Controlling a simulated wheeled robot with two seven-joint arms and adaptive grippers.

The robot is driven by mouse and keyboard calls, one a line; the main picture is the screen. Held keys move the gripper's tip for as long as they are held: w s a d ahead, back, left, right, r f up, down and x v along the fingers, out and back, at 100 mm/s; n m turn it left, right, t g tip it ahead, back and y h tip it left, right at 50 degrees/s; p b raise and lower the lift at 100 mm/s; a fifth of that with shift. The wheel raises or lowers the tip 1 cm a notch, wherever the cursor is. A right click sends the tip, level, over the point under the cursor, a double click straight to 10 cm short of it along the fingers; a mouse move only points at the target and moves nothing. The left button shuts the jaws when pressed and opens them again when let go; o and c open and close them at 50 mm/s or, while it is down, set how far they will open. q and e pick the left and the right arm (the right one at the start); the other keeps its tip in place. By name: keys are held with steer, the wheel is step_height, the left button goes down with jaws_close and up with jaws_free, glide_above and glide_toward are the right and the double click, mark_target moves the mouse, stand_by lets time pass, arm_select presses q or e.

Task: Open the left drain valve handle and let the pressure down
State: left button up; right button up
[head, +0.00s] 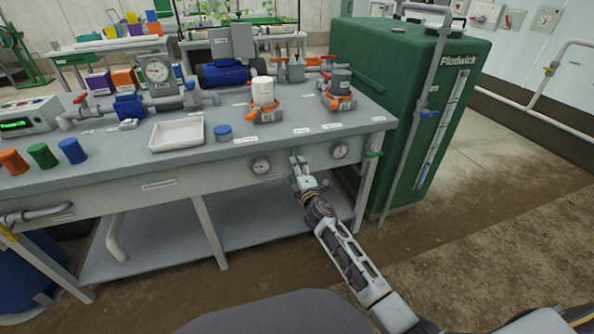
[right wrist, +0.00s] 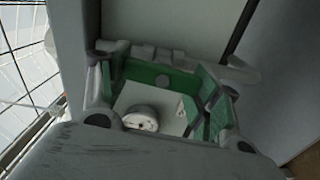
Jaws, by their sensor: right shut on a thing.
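My right gripper (head: 298,164) is at the front panel of the bench, between the left round gauge (head: 260,165) and the right round gauge (head: 340,150). It is shut on what I take to be the left drain valve handle, which its fingers mostly hide. In the right wrist view, green surfaces show around the fingers (right wrist: 165,105), with a small white round part (right wrist: 140,119) between them. The handle's angle cannot be told. A green handle (head: 373,154) sits at the bench's right end, clear of the gripper. My left gripper is out of view. The gauge needles are too small to read.
The grey bench (head: 185,172) carries a white tray (head: 178,134), a blue cap (head: 222,132), pipes and two canisters. A green tank (head: 400,90) with a grey vertical pipe (head: 415,105) stands right of the bench. The floor (head: 470,230) in front of the tank is clear.

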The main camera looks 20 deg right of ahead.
steer(key=shift+f+n, duration=0.1)
steer(key=shift+n, duration=0.5)
steer(key=o, duration=1)
steer(key=shift+s, duration=0.15)
steer(key=shift+s+d, duration=0.2)
steer(key=shift+s, duration=5.7)
